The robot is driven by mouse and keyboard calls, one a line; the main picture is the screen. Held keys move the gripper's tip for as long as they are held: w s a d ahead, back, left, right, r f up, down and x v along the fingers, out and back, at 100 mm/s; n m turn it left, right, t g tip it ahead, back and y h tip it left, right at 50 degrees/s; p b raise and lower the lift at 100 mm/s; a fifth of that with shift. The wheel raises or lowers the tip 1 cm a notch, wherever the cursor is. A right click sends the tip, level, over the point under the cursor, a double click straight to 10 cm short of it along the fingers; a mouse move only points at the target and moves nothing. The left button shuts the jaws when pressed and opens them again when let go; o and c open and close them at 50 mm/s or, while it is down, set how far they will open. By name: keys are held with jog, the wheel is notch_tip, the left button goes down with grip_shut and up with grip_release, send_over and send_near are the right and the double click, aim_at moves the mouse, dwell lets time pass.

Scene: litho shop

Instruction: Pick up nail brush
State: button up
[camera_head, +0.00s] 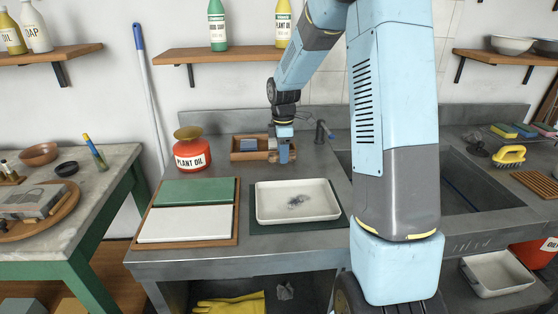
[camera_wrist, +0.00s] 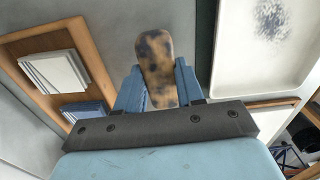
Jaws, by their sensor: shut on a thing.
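A tan, dark-blotched oblong thing, which I take to be the nail brush (camera_wrist: 155,55), is between my gripper's two blue fingers (camera_wrist: 159,90) in the wrist view. The fingers press on its sides and its rounded end sticks out past them. Its bristles do not show. In the head view my gripper (camera_head: 284,152) is at the right end of a wooden box (camera_head: 240,156) at the back of the grey bench. The brush cannot be made out there. I cannot tell whether it is clear of the surface beneath.
The box holds white and blue blocks (camera_wrist: 85,108). A red plant oil can (camera_head: 192,154) stands left of it. A white tray (camera_head: 262,217) and a board with green and white slabs (camera_head: 150,240) lie in front. A tap (camera_head: 325,132) and sink are to the right.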

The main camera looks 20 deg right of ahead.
jog(key=s+d+r, duration=0.3)
jog(key=s+r, duration=0.5)
jog(key=s, duration=0.4)
jog(key=shift+d+r, duration=0.2)
jog(key=shift+d, duration=0.1)
jog(key=shift+s, duration=0.1)
